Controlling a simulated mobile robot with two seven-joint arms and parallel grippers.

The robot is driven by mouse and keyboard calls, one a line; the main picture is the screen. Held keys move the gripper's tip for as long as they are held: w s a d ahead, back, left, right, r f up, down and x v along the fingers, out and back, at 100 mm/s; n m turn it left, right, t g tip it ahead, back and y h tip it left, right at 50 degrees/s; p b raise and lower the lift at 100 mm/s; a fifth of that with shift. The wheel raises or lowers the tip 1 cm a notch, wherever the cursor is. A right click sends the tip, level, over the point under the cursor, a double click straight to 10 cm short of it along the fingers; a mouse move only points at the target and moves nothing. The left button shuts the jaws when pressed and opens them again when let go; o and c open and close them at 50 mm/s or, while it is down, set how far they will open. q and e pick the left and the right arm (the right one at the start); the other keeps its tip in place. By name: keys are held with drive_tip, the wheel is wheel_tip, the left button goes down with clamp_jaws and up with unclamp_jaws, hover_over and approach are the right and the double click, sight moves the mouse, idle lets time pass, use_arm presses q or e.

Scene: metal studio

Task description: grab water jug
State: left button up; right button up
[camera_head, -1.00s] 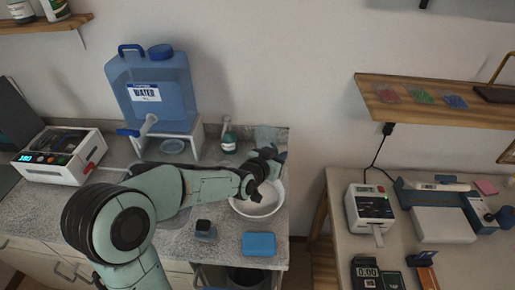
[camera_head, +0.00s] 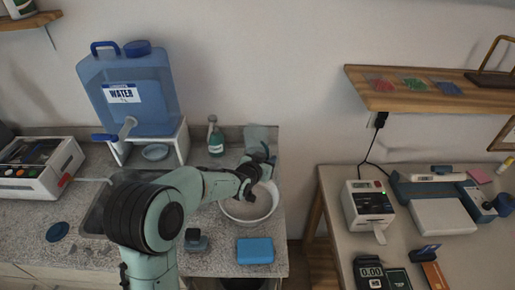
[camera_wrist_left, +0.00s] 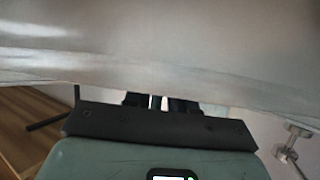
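A large blue water container (camera_head: 152,88) with a handle, cap and "WATER" label stands on a white stand at the left back, its tap pointing forward. A pale, see-through jug-like vessel (camera_head: 261,135) stands at the counter's right back, partly hidden by my left gripper (camera_head: 257,168). That gripper is in front of it, above the white bowl (camera_head: 252,205). In the left wrist view a pale translucent surface (camera_wrist_left: 160,45) fills the top, close to the dark fingers (camera_wrist_left: 160,102). Whether they grip anything is unclear. My right gripper is not visible.
A green bottle (camera_head: 215,138) stands left of the gripper. A blue sponge-like block (camera_head: 255,250) and a small dark-topped jar (camera_head: 196,240) lie in front. A device (camera_head: 40,165) sits at the left; a separate table with instruments is at the right.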

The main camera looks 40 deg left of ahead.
use_arm(q)
drive_tip(key=shift+c, duration=0.3)
clamp_jaws()
drive_tip(key=shift+r, duration=0.15)
